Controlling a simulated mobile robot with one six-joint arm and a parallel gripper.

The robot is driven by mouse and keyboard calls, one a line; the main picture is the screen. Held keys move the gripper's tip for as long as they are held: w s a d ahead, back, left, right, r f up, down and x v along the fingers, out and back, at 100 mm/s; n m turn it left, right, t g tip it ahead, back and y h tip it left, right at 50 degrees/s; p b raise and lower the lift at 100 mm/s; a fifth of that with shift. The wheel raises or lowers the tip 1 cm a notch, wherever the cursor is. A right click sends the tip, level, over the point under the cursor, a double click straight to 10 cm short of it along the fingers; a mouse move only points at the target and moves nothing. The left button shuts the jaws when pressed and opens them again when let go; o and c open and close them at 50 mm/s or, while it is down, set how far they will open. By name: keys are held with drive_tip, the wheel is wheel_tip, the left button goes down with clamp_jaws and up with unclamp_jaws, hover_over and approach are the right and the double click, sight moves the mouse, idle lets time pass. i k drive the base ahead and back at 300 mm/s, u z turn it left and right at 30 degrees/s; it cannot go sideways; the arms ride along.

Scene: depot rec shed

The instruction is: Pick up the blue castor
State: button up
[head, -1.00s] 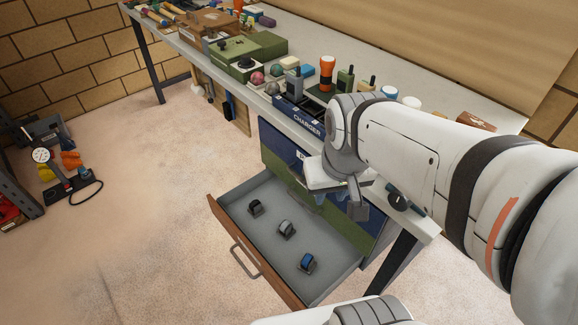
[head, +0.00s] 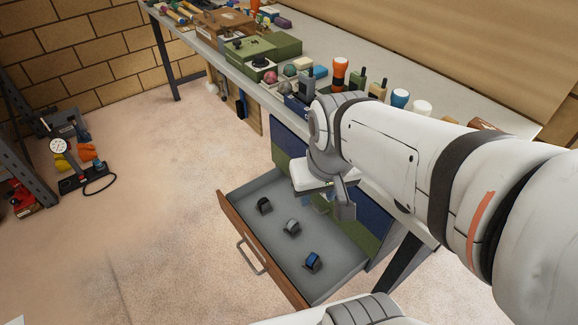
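The blue castor (head: 312,262) lies in the open drawer (head: 334,285), nearest the front right of it. A grey castor (head: 292,228) and a black castor (head: 264,205) lie in the same drawer, in a row going up and left from the blue one. My gripper (head: 343,207) hangs above the back part of the drawer, up and right of the blue castor and apart from it. Its fingers are small and partly hidden by the wrist, so I cannot tell whether they are open.
The drawer's wooden front (head: 262,250) sticks out into the room. The workbench (head: 455,128) above holds radios, torches, balls and boxes. A gauge pump (head: 72,165) and a shelf stand at the left. The floor between is clear.

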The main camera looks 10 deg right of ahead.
sight(312, 264)
drive_tip(key=u, duration=0.05)
drive_tip(key=k, duration=1.6)
drive_tip(key=z, duration=0.4)
drive_tip(key=i, duration=1.45)
drive_tip(key=z, duration=0.05)
